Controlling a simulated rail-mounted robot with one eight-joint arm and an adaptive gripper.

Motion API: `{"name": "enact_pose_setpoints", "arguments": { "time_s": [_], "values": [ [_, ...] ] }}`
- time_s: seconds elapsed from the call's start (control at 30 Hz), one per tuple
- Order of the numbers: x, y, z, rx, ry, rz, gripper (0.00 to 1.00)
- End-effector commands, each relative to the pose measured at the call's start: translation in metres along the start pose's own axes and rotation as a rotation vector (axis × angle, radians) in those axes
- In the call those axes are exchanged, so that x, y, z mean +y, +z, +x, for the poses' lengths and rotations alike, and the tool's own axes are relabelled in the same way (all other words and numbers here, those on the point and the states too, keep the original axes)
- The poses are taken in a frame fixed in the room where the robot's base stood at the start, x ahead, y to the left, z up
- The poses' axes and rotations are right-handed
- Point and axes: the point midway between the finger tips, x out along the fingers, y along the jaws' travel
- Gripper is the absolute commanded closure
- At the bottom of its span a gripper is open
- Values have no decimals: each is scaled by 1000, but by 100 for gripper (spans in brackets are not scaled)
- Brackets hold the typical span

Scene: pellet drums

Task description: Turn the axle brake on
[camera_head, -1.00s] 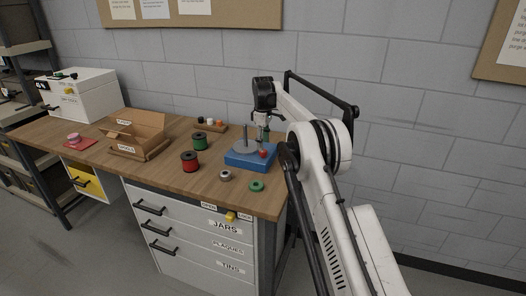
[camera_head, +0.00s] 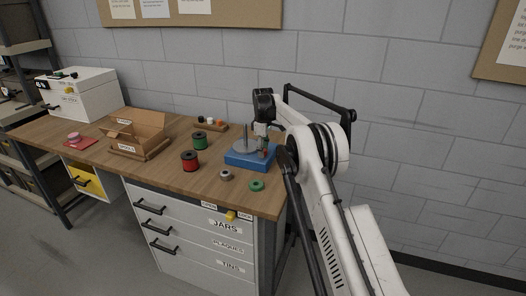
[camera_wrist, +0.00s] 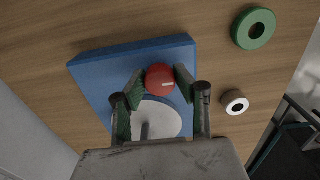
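The blue axle base (camera_head: 240,162) stands on the bench, with an upright grey axle (camera_head: 245,138) on it. A red knob (camera_wrist: 160,78) with a white mark sits on the blue base (camera_wrist: 95,73) near its edge, beside the pale disc (camera_wrist: 160,115) of the axle. In the head view the knob (camera_head: 265,154) is partly hidden by my gripper (camera_head: 267,148). In the wrist view my gripper (camera_wrist: 160,80) is open, with one fingertip on each side of the knob. Small gaps seem to show between fingers and knob; contact is not clear.
A green ring (camera_head: 257,186) and a grey ring (camera_head: 226,175) lie in front of the base. A red spool (camera_head: 190,161) and a green spool (camera_head: 199,140) stand to its left, with an open cardboard box (camera_head: 140,135) beyond. The wall is close behind.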

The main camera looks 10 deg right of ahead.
Motion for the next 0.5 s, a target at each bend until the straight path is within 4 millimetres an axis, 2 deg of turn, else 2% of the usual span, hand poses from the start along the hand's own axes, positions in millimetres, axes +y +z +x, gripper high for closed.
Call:
{"name": "enact_pose_setpoints", "arguments": {
  "time_s": [0.27, 0.5],
  "values": [
    [0, 0, 0, 0, 0, 17, 98],
    [0, 0, 1, 0, 0, 119, 98]
  ]
}}
